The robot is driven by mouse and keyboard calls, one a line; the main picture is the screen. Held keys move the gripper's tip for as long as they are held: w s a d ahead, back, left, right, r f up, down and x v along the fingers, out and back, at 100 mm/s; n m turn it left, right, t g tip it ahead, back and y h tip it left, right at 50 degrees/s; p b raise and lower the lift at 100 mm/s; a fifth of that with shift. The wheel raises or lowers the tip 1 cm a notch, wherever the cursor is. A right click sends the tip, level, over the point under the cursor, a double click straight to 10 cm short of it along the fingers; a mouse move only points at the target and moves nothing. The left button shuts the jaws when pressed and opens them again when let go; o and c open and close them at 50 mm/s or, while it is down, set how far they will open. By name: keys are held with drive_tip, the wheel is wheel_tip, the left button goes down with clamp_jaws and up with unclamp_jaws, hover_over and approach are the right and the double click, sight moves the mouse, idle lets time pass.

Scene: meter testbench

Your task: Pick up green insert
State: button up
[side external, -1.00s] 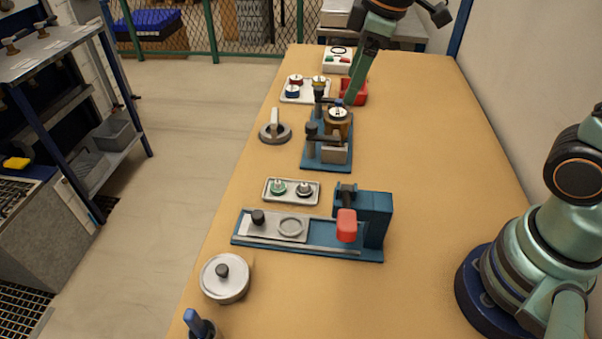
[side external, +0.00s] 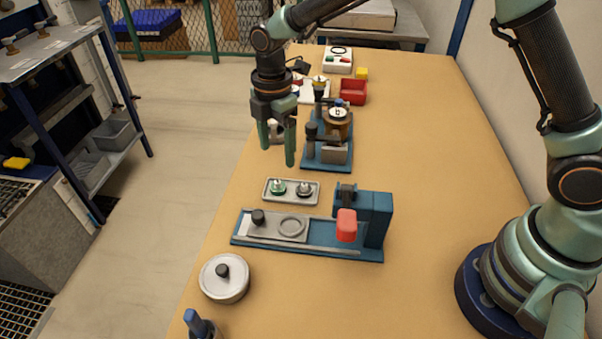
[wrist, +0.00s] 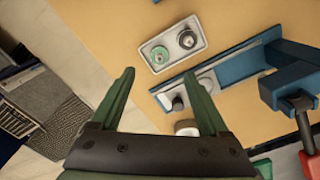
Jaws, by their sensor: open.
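The green insert (side external: 278,187) is a small round piece with a knob. It sits in the left part of a small grey tray (side external: 291,202), beside a dark grey insert (side external: 304,188). In the wrist view the green insert (wrist: 160,54) lies beyond my fingertips, near the dark insert (wrist: 187,40). My gripper (side external: 277,155) points down with its fingers apart and empty. It hangs above the table, just behind the tray in the side view. In the wrist view its fingers (wrist: 166,78) also stand wide apart with nothing between them.
A blue slide fixture (side external: 325,245) with a red handle (side external: 346,226) stands just in front of the tray. A blue clamp stand (side external: 327,160) is behind it. A round lidded metal pot (side external: 225,278) sits at front left. The table's right side is clear.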

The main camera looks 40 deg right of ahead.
sight(278, 186)
wheel_tip(278, 186, down, 9)
drive_tip(key=shift+a+r, duration=0.1)
drive_tip(key=shift+r, duration=0.05)
idle(0.4)
clamp_jaws()
